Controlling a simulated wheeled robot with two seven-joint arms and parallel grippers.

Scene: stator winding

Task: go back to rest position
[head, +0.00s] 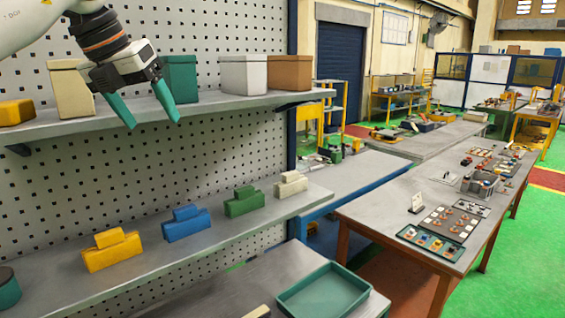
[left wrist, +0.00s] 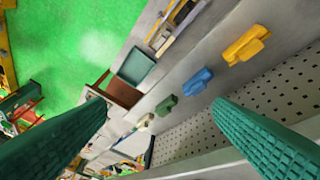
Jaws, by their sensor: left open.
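My left gripper (head: 147,108) reaches in from the upper left of the head view, its two green fingers spread wide with nothing between them. It hangs in front of the upper shelf (head: 220,103), near a green box (head: 181,78) and a cream box (head: 71,90). In the left wrist view the two green fingers (left wrist: 150,135) are far apart, and the lower shelf shows beyond them. My right gripper is in neither view.
Also on the upper shelf are a white box (head: 245,74), a brown box (head: 290,73) and a yellow block (head: 16,112). The lower shelf holds yellow (head: 112,250), blue (head: 186,224), green (head: 244,202) and cream (head: 291,185) stepped blocks. A green tray (head: 323,292) lies below.

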